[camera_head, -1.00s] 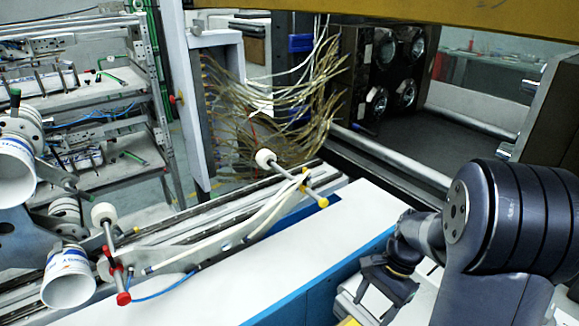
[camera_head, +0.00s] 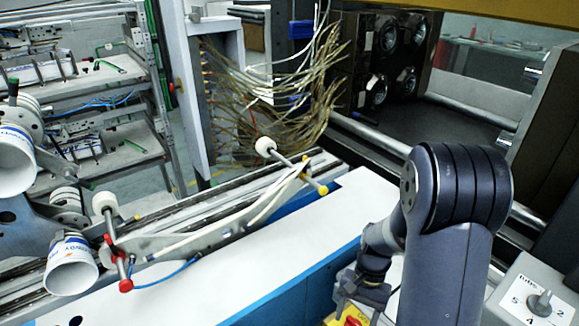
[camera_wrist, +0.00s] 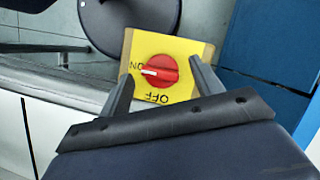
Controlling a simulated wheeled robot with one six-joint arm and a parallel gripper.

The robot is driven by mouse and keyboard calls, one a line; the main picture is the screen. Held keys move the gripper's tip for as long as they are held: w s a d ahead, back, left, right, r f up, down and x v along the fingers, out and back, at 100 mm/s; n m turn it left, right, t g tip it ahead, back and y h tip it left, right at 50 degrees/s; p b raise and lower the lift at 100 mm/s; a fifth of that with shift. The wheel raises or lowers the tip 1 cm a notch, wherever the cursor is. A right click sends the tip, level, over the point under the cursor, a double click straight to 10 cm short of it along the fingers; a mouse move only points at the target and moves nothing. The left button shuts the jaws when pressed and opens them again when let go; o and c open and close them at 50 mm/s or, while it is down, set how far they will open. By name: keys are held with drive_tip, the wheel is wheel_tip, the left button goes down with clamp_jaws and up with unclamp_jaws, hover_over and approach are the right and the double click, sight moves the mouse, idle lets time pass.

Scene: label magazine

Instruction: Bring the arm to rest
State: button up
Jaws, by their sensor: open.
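Beyond the fingers is a yellow switch plate (camera_wrist: 135,52) with a red rotary knob (camera_wrist: 157,72) and the words ON and OFF. Its pointer is toward ON. In the head view only part of the yellow plate (camera_head: 333,320) shows under the gripper.
A grey panel with a dial (camera_head: 540,303) stands at the lower right, near my arm. The white machine top (camera_head: 290,258) is bare left of the gripper. Label cups (camera_head: 70,272) and a rod holder (camera_head: 215,243) stand at left. Tangled cables (camera_head: 275,110) hang behind.

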drive_tip(key=n+h, duration=0.1)
drive_tip(key=n, duration=0.1)
drive_tip(key=n+h, duration=0.1)
drive_tip(key=n, duration=0.4)
drive_tip(key=shift+a+g+h+p, duration=0.25)
drive_tip(key=shift+g+h+p, duration=0.05)
drive_tip(key=shift+h+p, duration=0.1)
drive_tip(key=n+h, duration=0.1)
drive_tip(key=n, duration=0.2)
drive_tip(key=n+t+h, duration=0.1)
drive_tip(key=n, duration=0.1)
drive_tip(key=shift+s+a+n, duration=0.1)
drive_tip(key=shift+a+n, duration=0.05)
drive_tip(key=shift+n, duration=0.25)
drive_tip(key=shift+v, duration=1.8)
